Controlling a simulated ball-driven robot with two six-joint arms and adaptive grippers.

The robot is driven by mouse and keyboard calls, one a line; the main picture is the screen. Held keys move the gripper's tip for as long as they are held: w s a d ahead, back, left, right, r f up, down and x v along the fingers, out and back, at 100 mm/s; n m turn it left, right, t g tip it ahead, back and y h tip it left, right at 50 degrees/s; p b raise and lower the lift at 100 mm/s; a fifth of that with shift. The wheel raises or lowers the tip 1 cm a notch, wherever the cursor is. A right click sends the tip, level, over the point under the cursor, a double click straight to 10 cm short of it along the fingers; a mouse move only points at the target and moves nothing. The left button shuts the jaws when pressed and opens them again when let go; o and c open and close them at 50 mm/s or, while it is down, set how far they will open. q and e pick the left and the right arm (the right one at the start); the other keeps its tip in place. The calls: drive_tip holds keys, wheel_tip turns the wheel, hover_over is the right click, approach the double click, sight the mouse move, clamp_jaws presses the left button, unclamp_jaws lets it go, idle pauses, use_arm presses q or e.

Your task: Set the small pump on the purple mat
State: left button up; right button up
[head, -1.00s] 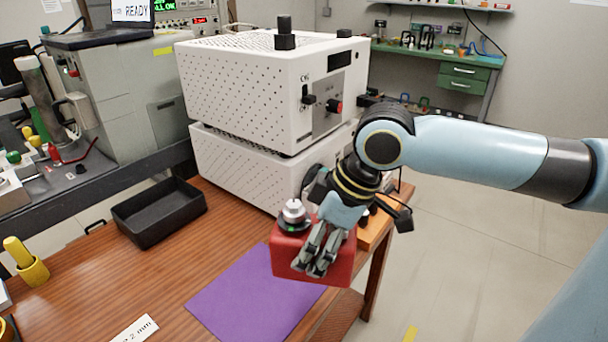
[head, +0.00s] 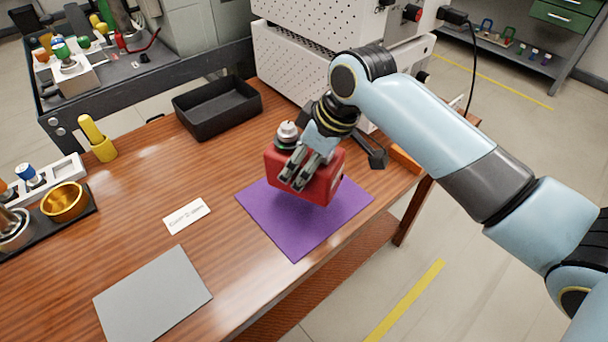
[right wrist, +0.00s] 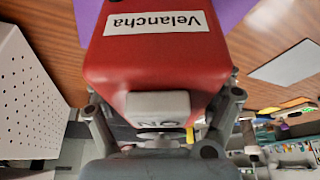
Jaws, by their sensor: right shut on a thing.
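The small pump is a red box (head: 325,182) with a silver-and-black fitting (head: 288,135) on top. My right gripper (head: 298,176) is shut on it, with its fingers over the near side. The pump is over the back part of the purple mat (head: 295,235); I cannot tell whether its underside touches the mat. In the right wrist view the pump (right wrist: 155,65) sits between the fingers, with a white "Velancha" label, and some of the mat (right wrist: 225,12) shows beyond it. My left gripper is not in view.
A black open tray (head: 218,122) lies behind left on the wooden table. A white perforated machine (head: 290,68) stands behind the pump. A grey mat (head: 153,295) and a white label card (head: 187,216) lie front left. The table's right edge is close to the purple mat.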

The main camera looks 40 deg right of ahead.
drive_tip(key=shift+w+f, duration=0.1)
drive_tip(key=shift+f, duration=1.85)
drive_tip(key=o, duration=1.6)
drive_tip(key=shift+f, duration=0.15)
drive_tip(key=p+v, duration=0.1)
drive_tip(key=v, duration=1.1)
